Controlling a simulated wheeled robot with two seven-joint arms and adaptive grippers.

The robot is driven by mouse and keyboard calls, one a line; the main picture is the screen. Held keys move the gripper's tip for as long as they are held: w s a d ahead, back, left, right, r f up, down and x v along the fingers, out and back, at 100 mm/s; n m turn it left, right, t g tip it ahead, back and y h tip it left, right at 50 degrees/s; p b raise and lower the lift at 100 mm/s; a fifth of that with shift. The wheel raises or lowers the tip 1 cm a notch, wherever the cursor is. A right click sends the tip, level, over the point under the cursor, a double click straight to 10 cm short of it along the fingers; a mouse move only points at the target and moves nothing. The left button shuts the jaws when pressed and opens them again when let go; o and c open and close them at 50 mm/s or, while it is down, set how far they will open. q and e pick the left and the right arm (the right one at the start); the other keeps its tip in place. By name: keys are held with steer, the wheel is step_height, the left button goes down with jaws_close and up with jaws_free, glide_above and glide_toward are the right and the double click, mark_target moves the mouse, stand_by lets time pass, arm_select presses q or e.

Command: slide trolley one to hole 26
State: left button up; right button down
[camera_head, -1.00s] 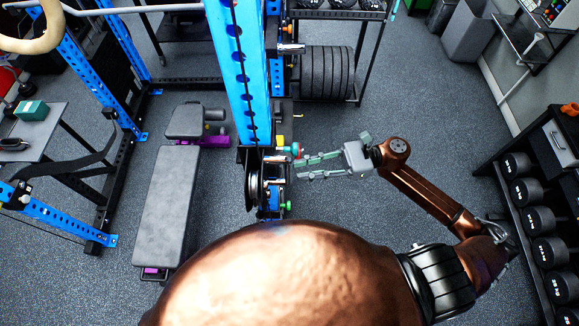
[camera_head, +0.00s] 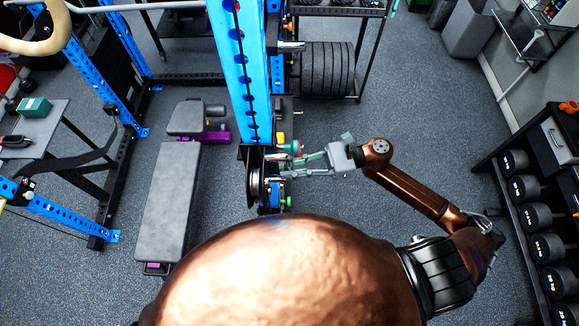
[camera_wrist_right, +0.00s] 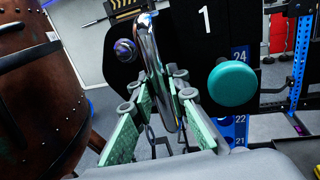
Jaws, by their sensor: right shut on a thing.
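Trolley one is a black plate (camera_wrist_right: 186,40) marked with a white 1 in the right wrist view. It carries a chrome handle (camera_wrist_right: 160,62) and a round teal knob (camera_wrist_right: 232,84). In the head view the trolley (camera_head: 254,182) sits low on the blue upright (camera_head: 236,70). My right gripper (camera_wrist_right: 160,97) is shut on the chrome handle, with its green-padded fingers on either side. In the head view my right gripper (camera_head: 291,170) reaches the trolley from the right. My left gripper is out of view.
A grey bench (camera_head: 170,205) stands left of the upright. Black weight plates (camera_head: 326,70) are stored behind it. A dumbbell rack (camera_head: 527,215) stands at the right.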

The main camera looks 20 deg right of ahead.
mark_target(291, 156)
stand_by(0.4)
step_height(291, 156, up, 10)
steer(key=shift+r+p, duration=0.1)
steer(key=shift+p, duration=0.45)
steer(key=c, duration=2.2)
jaws_free()
steer(key=shift+o, duration=0.2)
steer(key=shift+d, duration=0.15)
steer(key=s+d, duration=0.1)
steer(key=d, duration=1)
steer(key=shift+d, duration=0.4)
